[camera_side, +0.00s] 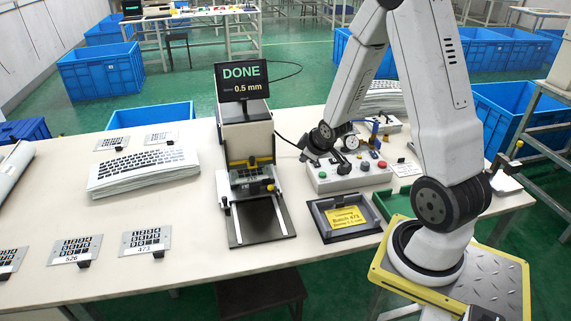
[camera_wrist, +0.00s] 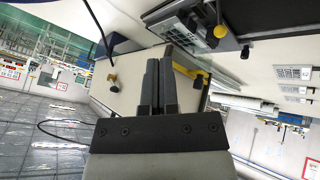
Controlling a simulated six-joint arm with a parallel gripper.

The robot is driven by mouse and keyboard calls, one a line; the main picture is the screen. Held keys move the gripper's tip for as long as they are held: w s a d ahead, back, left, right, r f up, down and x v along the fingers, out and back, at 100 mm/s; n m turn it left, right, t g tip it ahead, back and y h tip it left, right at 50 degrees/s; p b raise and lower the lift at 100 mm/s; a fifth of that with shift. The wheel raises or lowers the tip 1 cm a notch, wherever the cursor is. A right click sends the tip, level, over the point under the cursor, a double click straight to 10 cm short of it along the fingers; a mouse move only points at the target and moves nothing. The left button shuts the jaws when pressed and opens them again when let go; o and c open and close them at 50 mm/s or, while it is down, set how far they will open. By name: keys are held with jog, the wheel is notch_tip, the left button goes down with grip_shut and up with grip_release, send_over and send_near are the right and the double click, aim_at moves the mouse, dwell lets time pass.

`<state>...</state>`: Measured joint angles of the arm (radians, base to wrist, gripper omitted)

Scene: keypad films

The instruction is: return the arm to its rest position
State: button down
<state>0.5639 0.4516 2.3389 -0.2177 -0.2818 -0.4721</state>
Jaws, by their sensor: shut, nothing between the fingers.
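My arm reaches down from the upper right in the side view, with its dark wrist just right of the press machine (camera_side: 246,135). My gripper (camera_wrist: 159,66) shows in the wrist view with its two dark fingers together and nothing between them. It is in the air; no contact with anything is visible. In the side view the fingers are small and hard to make out against the wrist. The machine's screen (camera_side: 241,82) reads DONE, 0.5 mm.
A control box (camera_side: 347,176) with buttons stands close under the wrist. A dark tray (camera_side: 345,218) with a yellow card sits in front of it. Stacked keyboard films (camera_side: 143,170) and several keypad plates (camera_side: 146,240) lie to the left. Bare table (camera_side: 120,205) separates them.

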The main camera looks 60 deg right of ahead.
jog(key=s+a+r+g+y, duration=0.1)
jog(key=s+a+r+g, duration=0.1)
jog(key=a, duration=0.8)
jog(key=s+a+r+m+g+y, duration=0.1)
jog(key=s+a, duration=0.4)
jog(key=a, duration=0.6)
notch_tip(320, 180, up, 3)
jog(key=shift+s+f+m+g+y, duration=0.2)
jog(key=shift+m+g+y, duration=0.15)
jog(key=shift+y, duration=0.25)
jog(key=shift+w+a, duration=0.1)
